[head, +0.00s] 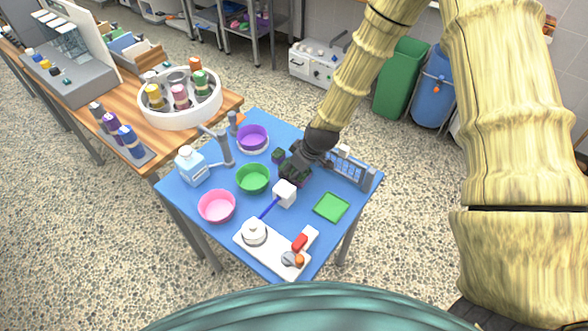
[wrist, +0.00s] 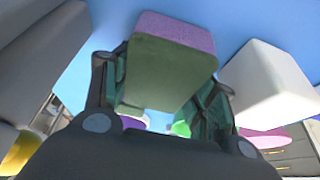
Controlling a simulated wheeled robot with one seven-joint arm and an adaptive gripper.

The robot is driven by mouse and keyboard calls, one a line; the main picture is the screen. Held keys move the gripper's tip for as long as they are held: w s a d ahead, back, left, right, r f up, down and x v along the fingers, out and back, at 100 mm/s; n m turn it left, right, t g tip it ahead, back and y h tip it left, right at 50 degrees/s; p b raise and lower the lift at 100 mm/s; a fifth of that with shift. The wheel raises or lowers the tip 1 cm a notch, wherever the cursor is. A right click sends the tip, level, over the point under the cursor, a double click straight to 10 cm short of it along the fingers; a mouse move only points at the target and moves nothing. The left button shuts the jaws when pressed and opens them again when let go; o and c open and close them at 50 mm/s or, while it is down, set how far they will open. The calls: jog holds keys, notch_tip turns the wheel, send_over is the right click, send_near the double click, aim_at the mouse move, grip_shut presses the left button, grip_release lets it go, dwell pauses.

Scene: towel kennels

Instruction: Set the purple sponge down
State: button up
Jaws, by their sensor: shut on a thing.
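The purple sponge (wrist: 168,72) sits between the two fingers of my gripper (head: 292,170) in the wrist view. It has a purple layer and a dark green layer. My gripper is shut on it, with blue table surface behind it. In the head view my dark gripper is low over the middle of the blue table (head: 205,182) and mostly hides what it holds. A small dark block (head: 278,156) shows at its left side; I cannot tell if this is part of the sponge. Whether the sponge touches the table is unclear.
A white block (head: 285,193) is close to my gripper and also shows in the wrist view (wrist: 262,85). Purple (head: 252,137), green (head: 253,179) and pink (head: 217,206) bowls stand to the left. A green square (head: 331,207) lies at right, with bare table around it.

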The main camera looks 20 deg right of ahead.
jog(key=shift+f, duration=0.2)
jog(key=o, duration=0.7)
jog(key=shift+r, duration=0.15)
